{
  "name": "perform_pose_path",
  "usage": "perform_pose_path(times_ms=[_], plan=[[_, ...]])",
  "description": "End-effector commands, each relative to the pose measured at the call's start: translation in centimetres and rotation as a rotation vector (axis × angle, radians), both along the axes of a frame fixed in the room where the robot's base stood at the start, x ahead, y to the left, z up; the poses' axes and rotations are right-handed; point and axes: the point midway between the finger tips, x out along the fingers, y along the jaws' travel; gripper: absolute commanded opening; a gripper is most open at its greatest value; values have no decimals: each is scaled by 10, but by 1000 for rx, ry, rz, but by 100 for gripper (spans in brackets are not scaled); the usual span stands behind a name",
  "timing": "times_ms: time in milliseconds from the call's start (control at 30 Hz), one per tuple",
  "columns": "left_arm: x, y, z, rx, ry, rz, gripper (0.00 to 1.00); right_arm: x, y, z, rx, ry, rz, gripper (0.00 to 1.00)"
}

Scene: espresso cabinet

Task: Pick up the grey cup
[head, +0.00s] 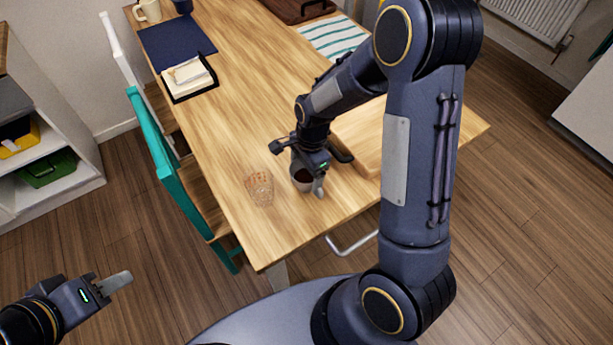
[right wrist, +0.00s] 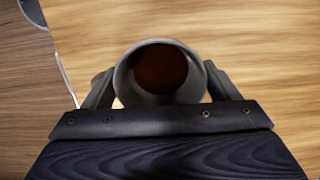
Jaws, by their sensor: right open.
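The grey cup (head: 301,184) stands near the front end of the wooden table, with something dark reddish-brown inside. My right gripper (head: 308,176) is down at the cup and partly hides it. In the right wrist view the cup (right wrist: 160,98) sits between the two open fingers, one on each side; contact cannot be told. My left gripper (head: 115,283) is low at the left, over the floor and away from the table. Its fingers overlap in this view, so its opening cannot be judged.
A clear patterned glass (head: 259,187) stands just left of the cup. A wooden board (head: 362,136) lies to the right, beyond my gripper. A black tray with paper (head: 190,78), a dark blue mat (head: 177,42) and a striped cloth (head: 333,37) lie farther back. A teal chair (head: 165,150) stands at the table's left.

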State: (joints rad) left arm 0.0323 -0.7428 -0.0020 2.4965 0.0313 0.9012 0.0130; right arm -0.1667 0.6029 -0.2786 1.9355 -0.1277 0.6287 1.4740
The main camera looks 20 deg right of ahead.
Motion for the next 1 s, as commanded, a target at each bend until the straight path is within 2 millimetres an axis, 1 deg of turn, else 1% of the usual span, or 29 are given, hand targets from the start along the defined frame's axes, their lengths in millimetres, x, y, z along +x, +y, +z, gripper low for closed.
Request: perform_pose_path(times_ms=[33, 100, 367, 467, 600, 633, 1000], plan=[[0, 0, 0, 0, 0, 0, 36, 0, 0, -7, 0, 2, -1, 82], [0, 0, 0, 0, 0, 0, 36, 0, 1, -13, 0, 1, -1, 82], [0, 0, 0, 0, 0, 0, 36, 0, 2, -15, 1, -2, 0, 82], [0, 0, 0, 0, 0, 0, 36, 0, 2, -15, 1, -2, 0, 70], [0, 0, 0, 0, 0, 0, 36, 0, 2, -15, 0, -2, 0, 52], [0, 0, 0, 0, 0, 0, 36, 0, 2, -15, 0, -2, 0, 49], [0, 0, 0, 0, 0, 0, 36, 1, 2, -13, 1, -4, 1, 49]])
